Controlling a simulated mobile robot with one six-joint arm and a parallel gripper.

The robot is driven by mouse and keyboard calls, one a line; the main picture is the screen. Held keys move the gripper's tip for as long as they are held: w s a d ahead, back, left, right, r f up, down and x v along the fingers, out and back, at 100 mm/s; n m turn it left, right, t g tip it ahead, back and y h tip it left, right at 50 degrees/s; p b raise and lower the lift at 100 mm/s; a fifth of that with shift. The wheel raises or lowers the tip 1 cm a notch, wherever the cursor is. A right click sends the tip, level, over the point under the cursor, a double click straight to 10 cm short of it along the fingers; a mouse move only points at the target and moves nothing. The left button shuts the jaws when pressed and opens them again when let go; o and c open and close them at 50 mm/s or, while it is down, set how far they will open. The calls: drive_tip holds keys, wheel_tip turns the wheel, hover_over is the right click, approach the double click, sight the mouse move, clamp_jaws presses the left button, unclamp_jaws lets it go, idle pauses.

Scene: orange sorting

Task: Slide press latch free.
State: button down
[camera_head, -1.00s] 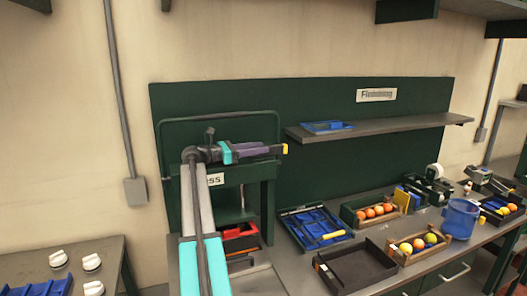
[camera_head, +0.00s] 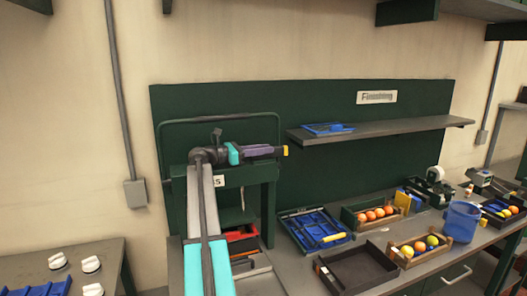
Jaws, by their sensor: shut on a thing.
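The press (camera_head: 268,200) is a dark green frame with a flat top and a partly covered white label. My arm rises in front of it and bends right at the top. My gripper (camera_head: 276,152) is small in the picture, at the right end of the press top. It is shut on the press latch, of which a small yellow end (camera_head: 286,151) seems to show at the jaws. The rest of the latch is hidden by my gripper, so its exact position cannot be told.
A grey shelf (camera_head: 400,131) with a blue tray (camera_head: 328,128) lies right of the press. On the bench are a blue divided tray (camera_head: 291,216), a black tray (camera_head: 327,278), orange crates and a blue bucket (camera_head: 462,222). A dark green board stands behind.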

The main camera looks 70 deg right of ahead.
drive_tip(key=v, duration=0.5)
drive_tip(key=shift+w+a+p, duration=0.1)
drive_tip(key=shift+p, duration=0.25)
drive_tip(key=shift+f, duration=0.1)
drive_tip(key=c, duration=1.9)
unclamp_jaws()
drive_tip(key=o, duration=0.3)
drive_tip(key=shift+w+a, duration=0.1)
